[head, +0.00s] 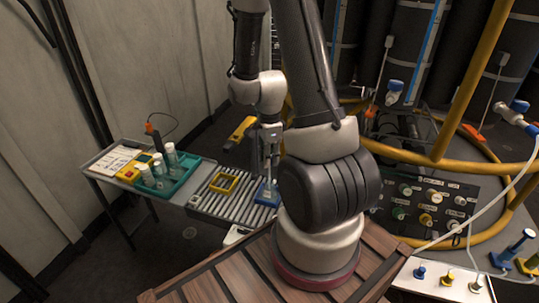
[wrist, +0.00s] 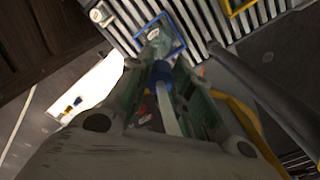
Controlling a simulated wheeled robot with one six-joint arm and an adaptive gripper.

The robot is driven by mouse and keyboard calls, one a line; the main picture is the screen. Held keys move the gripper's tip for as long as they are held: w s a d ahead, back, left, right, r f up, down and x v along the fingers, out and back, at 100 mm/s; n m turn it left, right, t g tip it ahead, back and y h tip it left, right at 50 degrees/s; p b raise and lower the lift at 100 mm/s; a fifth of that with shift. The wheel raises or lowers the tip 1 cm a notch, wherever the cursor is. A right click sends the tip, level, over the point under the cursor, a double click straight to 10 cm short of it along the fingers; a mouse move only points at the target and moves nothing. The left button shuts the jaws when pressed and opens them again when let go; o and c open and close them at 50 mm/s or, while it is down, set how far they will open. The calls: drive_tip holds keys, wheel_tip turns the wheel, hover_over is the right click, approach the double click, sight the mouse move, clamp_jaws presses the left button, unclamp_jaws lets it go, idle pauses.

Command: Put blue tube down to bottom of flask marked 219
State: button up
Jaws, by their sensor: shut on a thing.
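My gripper (wrist: 163,82) is shut on a tube with a blue collar (wrist: 162,72) and a pale shaft (wrist: 166,112). In the head view my gripper (head: 270,150) is above the blue square holder (head: 268,195) on the slatted rack. In the wrist view a pale flask-like piece (wrist: 153,36) stands inside the blue holder (wrist: 180,42), just beyond the collar. I cannot read a number on it. I cannot tell whether the tube's tip is inside it, as the fingers and collar hide the tip.
A yellow square frame (head: 223,182) lies on the slatted rack (head: 205,200). A teal tray (head: 180,187) with several clear flasks stands left, beside a yellow instrument (head: 132,172). A yellow tool (head: 240,131) lies behind. Blue- and yellow-topped pieces stand on a white box (head: 450,290) at right.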

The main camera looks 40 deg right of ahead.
drive_tip(key=shift+f, duration=1.85)
drive_tip(key=o, duration=0.9)
drive_tip(key=o, duration=0.6)
drive_tip(key=shift+c, duration=0.2)
drive_tip(key=shift+r, duration=3)
